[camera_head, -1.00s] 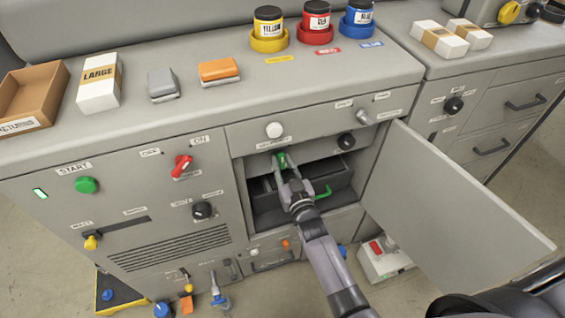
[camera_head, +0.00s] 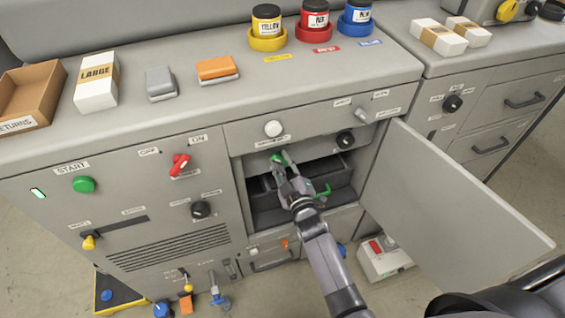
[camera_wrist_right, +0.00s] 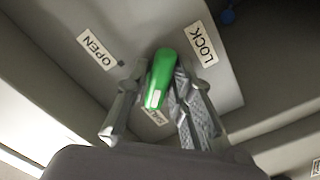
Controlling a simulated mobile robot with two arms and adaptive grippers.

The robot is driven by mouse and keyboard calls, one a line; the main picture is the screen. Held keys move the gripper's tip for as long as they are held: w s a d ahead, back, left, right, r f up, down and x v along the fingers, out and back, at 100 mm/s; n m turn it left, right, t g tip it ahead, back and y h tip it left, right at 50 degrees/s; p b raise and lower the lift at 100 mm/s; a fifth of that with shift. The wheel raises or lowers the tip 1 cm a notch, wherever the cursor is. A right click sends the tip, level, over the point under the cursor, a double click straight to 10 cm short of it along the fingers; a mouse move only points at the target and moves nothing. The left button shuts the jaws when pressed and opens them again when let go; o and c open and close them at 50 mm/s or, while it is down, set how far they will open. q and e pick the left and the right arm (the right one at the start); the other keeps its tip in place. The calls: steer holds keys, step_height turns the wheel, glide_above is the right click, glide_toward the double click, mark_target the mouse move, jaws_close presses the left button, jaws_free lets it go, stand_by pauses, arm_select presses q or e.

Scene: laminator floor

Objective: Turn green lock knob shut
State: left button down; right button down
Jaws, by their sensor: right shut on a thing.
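The green lock knob (camera_head: 277,158) sits inside the open compartment at the middle of the machine, near its top. My right gripper (camera_head: 281,164) reaches in and is shut on it; the fingers partly hide the knob. In the right wrist view the long green knob (camera_wrist_right: 162,75) lies between the two fingers of the right gripper (camera_wrist_right: 158,85). The OPEN label (camera_wrist_right: 97,47) is left of the knob and the LOCK label (camera_wrist_right: 201,43) is at its upper right. The knob's upper end leans slightly toward LOCK. My left gripper is not in view.
The compartment door (camera_head: 440,200) stands open to the right of my right arm. A dark drawer with a green handle (camera_head: 322,192) is below the knob.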

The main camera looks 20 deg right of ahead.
stand_by(0.4)
steer(key=c, duration=1.4)
jaws_free()
steer(key=s, duration=1.2)
steer(key=shift+d, duration=0.2)
